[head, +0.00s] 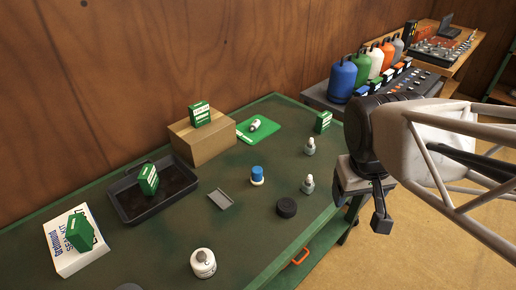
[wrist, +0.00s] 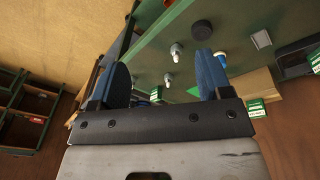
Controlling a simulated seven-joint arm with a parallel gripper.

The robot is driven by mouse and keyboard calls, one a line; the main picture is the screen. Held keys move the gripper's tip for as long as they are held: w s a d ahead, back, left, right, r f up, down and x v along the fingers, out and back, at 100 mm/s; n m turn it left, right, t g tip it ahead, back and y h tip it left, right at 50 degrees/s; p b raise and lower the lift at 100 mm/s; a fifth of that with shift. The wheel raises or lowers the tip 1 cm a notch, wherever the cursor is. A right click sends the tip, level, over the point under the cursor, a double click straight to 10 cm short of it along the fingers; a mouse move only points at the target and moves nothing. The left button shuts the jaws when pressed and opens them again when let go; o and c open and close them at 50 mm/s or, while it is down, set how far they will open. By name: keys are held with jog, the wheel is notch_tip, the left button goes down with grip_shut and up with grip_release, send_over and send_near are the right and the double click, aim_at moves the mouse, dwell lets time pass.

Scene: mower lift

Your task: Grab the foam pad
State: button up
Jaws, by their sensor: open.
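No object is plainly labelled as the foam pad. A black round disc (head: 287,207) lies flat on the green workbench near its front right; it also shows in the wrist view (wrist: 202,31). A flat grey rectangular piece (head: 220,199) lies left of it, also in the wrist view (wrist: 262,39). I cannot tell for sure which of the two is the pad. My gripper (head: 367,212) is off the bench's right end, apart from both. In the wrist view its blue fingers (wrist: 160,70) are spread and nothing is between them.
Two small grey bottles (head: 309,147) (head: 307,184), a blue-capped bottle (head: 257,175) and a white canister (head: 203,263) stand nearby.

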jog(key=w+a+f+n+g+h, duration=0.1)
jog(key=w+a+f+n+h, duration=0.1)
jog(key=w+f+n+h, duration=0.5)
jog(key=n+t+h, duration=0.2)
jog(key=n+t, duration=0.6)
jog(key=n, duration=1)
send_near(253, 175)
jog(key=x, duration=0.4)
jog(key=shift+w, duration=0.1)
jog(key=shift+w+d+f, duration=0.1)
jog(key=shift+d, duration=0.05)
jog(key=shift+x, duration=1.15)
jog(key=shift+x, duration=2.65)
